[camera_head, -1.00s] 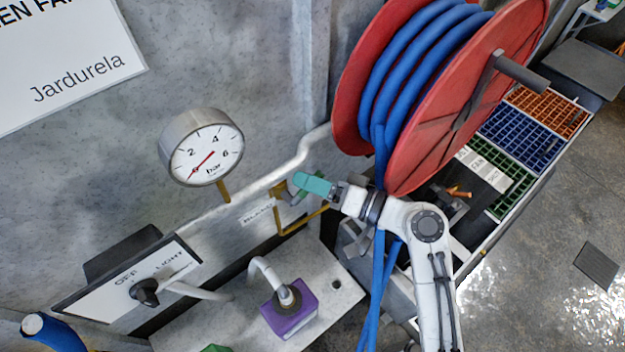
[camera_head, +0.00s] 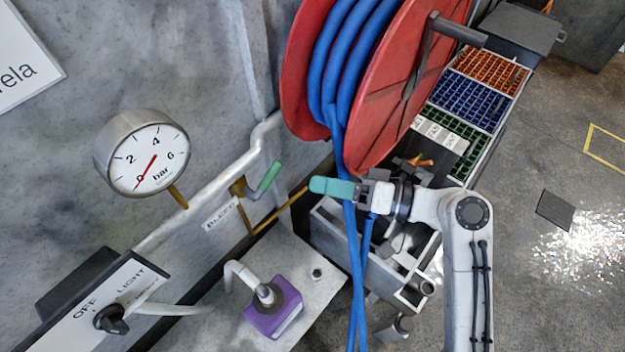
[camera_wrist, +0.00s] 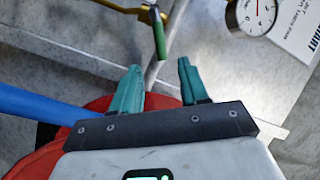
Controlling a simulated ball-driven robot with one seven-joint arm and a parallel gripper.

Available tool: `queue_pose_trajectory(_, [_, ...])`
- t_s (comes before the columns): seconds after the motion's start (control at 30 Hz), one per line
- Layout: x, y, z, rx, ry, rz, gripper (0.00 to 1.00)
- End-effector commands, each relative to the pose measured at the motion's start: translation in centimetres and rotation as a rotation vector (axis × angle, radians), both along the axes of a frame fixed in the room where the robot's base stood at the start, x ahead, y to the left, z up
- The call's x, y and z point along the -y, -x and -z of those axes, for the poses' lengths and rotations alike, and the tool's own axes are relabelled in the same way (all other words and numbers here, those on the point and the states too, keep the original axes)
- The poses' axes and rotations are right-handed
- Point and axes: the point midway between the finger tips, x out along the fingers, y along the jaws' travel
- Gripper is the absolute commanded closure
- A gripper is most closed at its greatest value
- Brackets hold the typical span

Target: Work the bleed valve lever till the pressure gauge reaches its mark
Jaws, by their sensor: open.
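The bleed valve lever (camera_head: 268,177) has a green handle and slants up to the right from a brass valve on the wall pipe. It also shows in the wrist view (camera_wrist: 158,37), beyond the gap between my fingers. The round pressure gauge (camera_head: 149,158) stands left of it on a brass stem. Its red needle points down-left, at about 0 bar; I cannot make out a separate mark. It shows partly in the wrist view (camera_wrist: 252,15). My gripper (camera_head: 318,186), with teal fingers, is open, empty and apart from the lever, to its right in the head view.
A red reel (camera_head: 400,85) with blue hose stands behind and right of my gripper; loose hose (camera_head: 355,270) hangs by my fingers. A purple block (camera_head: 273,310) with a pipe sits on the ledge below. A light switch panel (camera_head: 118,290) is at lower left.

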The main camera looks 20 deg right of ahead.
Motion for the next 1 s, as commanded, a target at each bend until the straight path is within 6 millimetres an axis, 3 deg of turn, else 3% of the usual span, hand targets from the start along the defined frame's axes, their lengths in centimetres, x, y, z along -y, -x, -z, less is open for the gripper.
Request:
queue_pose_trajectory(0.27, [0.1, 0.1, 0.0, 0.000, 0.000, 0.000, 0.56])
queue_pose_trajectory(0.47, [0.1, 0.0, 1.6, -0.086, -0.091, -0.011, 0.75])
queue_pose_trajectory(0.73, [0.8, 0.0, 7.5, -0.571, -0.640, -0.102, 1.00])
queue_pose_trajectory(1.0, [2.9, 0.0, 10.8, -0.931, -1.100, -0.227, 1.00])
